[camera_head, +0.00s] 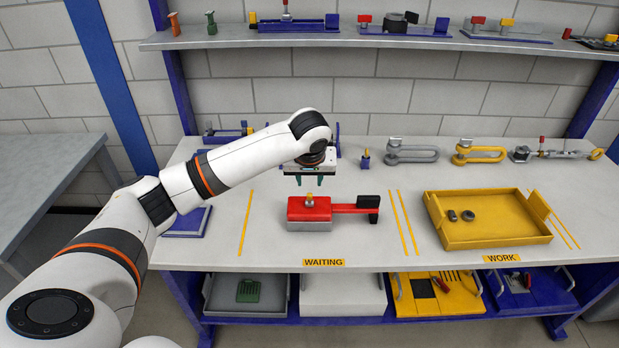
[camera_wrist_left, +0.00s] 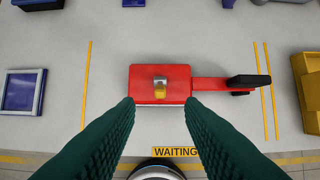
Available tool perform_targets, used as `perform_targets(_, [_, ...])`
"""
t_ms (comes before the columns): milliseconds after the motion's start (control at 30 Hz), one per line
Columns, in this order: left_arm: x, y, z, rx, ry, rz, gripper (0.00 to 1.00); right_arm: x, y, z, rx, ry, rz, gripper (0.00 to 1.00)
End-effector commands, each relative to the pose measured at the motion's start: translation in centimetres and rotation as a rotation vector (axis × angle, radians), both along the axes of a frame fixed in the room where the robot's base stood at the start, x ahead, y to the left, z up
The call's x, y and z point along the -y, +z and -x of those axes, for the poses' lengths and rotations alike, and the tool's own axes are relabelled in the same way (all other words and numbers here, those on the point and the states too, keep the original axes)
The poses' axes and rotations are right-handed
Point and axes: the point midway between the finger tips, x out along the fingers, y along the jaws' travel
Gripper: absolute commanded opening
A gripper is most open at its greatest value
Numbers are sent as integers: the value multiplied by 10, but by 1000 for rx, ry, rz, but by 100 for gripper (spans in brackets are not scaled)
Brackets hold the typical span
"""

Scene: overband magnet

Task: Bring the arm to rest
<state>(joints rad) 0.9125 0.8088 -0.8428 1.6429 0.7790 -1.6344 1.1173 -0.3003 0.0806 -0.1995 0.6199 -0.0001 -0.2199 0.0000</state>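My left arm reaches in from the left over the bench. Its left gripper (camera_head: 309,181) points down above the bench, over the red tool and slightly behind it. In the left wrist view the two green fingers (camera_wrist_left: 160,105) are spread apart with nothing between them. The red tool (camera_head: 309,209) has a grey base, a small yellow and silver knob and a red bar ending in a black block. It lies between yellow lines behind the WAITING label (camera_head: 324,262), apart from the fingers. My right gripper is not in view.
A yellow tray (camera_head: 494,240) with small dark parts stands at the right behind the WORK label (camera_head: 503,258). Grey and yellow shackles (camera_head: 479,152) lie at the back. An upper shelf (camera_head: 400,41) holds several fixtures. Trays fill the lower shelf. A grey table (camera_head: 45,185) stands left.

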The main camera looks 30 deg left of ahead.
Motion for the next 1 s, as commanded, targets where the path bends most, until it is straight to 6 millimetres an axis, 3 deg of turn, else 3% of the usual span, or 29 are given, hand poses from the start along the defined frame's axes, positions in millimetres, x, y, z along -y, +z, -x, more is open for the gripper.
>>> perform_targets(433, [1,-1,0,-1,-3,0,35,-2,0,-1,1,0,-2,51])
perform_targets(567, [20,-19,9,-16,-74,2,35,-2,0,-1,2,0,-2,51])
perform_targets(667, [56,-49,30,-37,-208,12,35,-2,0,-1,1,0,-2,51])
perform_targets(800, [112,-92,77,-48,-431,43,35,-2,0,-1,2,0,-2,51])
perform_targets(1000, [162,-126,152,-23,-641,90,35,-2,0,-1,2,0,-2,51])
